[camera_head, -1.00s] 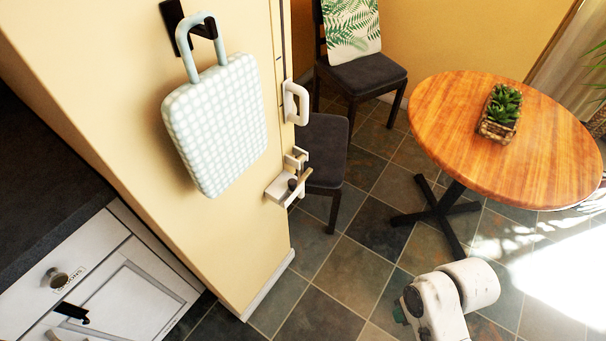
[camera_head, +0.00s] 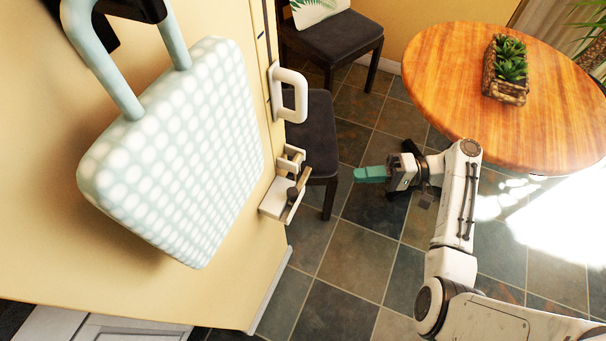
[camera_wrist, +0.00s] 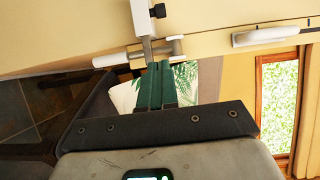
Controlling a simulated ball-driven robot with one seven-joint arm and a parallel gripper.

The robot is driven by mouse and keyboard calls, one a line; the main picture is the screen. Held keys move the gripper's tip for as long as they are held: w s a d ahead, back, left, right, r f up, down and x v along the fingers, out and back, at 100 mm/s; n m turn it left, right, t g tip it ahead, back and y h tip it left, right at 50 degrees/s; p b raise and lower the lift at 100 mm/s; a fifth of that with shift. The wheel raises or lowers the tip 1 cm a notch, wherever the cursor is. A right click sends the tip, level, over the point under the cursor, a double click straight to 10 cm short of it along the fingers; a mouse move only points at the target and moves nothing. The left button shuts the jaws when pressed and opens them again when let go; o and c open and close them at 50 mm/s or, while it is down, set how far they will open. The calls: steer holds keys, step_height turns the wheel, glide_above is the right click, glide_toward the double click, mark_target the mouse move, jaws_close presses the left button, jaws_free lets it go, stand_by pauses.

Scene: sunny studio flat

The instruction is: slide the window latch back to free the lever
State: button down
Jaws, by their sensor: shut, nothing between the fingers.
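The white latch fixture (camera_head: 274,204) is on the edge of the yellow wall panel, below a white pull handle (camera_head: 288,92). A dark round knob (camera_head: 293,194) and a tan bar (camera_head: 300,190) are on it. I cannot tell for sure which part is the lever. My gripper (camera_head: 370,174), with teal fingers, is shut and empty, to the right of the fixture and apart from it in the head view. In the wrist view the shut fingers (camera_wrist: 155,84) point toward the fixture (camera_wrist: 141,20) and its dark knob (camera_wrist: 158,10); they overlap its lower part, and contact cannot be judged.
Dark chairs (camera_head: 310,145) stand behind the panel edge. A round wooden table (camera_head: 450,75) with a potted plant (camera_head: 508,70) is at the right. Tiled floor lies open below.

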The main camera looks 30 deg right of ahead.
steer(key=shift+w+d+r, duration=0.2)
steer(key=shift+r, duration=0.05)
steer(key=p, duration=0.1)
glide_toward(300, 182)
steer(key=w+a+r, duration=0.1)
steer(key=a+r, duration=0.2)
steer(key=a, duration=0.4)
steer(key=shift+a+f, duration=0.3)
steer(key=shift+a, duration=0.2)
steer(key=shift+p, duration=0.4)
